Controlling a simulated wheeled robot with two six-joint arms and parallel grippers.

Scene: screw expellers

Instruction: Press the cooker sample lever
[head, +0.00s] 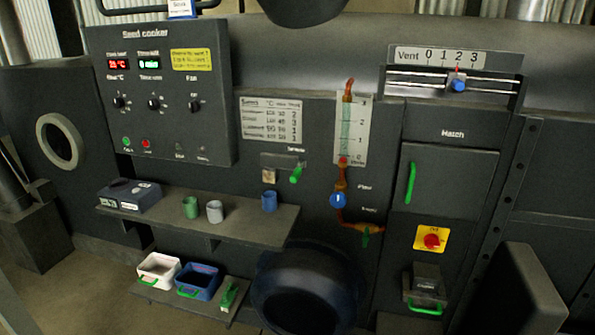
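The seed cooker panel (215,90) is on the dark machine wall at upper left. A short green lever (296,174) sits below the small card of figures, tilted, under a small label too blurred to read surely. Beside it on the left is a small pale spout or block (268,176). I take this green lever for the sample lever, but cannot confirm it from the label. Neither of my grippers is in view, and nothing touches the green levers.
A lower shelf holds a white and a blue bin (200,280). A large dark cylinder (305,290) juts out at bottom centre.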

